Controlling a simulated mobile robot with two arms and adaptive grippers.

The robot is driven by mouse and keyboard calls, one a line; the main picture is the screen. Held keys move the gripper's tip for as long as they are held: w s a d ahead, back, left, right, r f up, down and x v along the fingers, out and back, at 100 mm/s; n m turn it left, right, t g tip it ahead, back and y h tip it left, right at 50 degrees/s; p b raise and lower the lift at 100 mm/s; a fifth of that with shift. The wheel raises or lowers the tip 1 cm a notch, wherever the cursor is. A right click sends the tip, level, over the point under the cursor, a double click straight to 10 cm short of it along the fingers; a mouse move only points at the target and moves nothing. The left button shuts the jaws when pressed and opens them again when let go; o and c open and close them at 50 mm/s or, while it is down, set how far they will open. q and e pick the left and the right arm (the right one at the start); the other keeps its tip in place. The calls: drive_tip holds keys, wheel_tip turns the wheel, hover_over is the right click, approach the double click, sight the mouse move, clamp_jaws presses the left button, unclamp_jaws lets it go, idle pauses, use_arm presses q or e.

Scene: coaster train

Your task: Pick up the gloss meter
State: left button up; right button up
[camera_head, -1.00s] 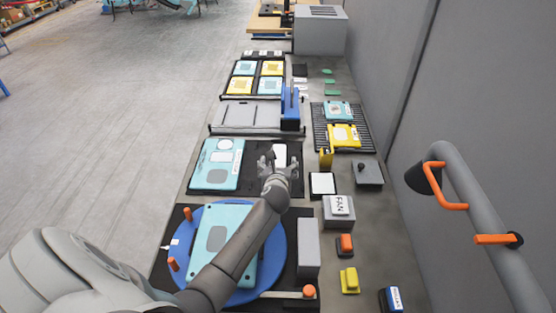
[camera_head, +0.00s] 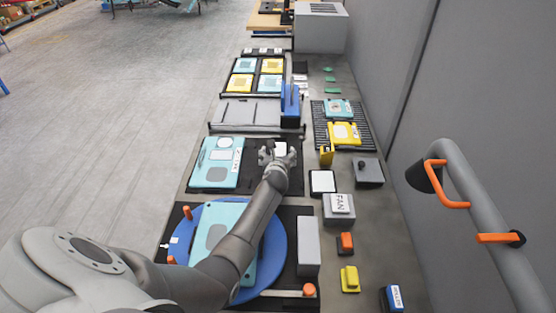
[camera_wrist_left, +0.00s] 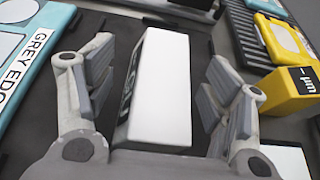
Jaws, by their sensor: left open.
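The gloss meter appears to be the pale, white-topped box (camera_wrist_left: 160,88) in the left wrist view, with partly legible dark lettering on its left side. It stands on the black mat, and its top shows in the head view (camera_head: 280,148). My left gripper (camera_head: 279,157) is open around it. In the left wrist view (camera_wrist_left: 160,95) one finger is on each side of the box, with a visible gap to both. The box's lower part is hidden. My right gripper is not in view.
A teal panel (camera_head: 216,173) lies left of the gripper. A yellow gauge marked µm (camera_wrist_left: 291,90) stands to the right. A blue turntable (camera_head: 277,245) with a teal panel lies under my left arm. A grey tube with orange handles (camera_head: 480,205) rises at the right.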

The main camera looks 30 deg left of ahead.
use_arm(q)
drive_tip(key=shift+c, duration=1)
drive_tip(key=shift+r, duration=0.1)
drive_tip(key=c, duration=1.2)
drive_tip(key=shift+o, duration=0.2)
drive_tip(key=shift+w+r, duration=0.1)
drive_tip(key=shift+r, duration=0.05)
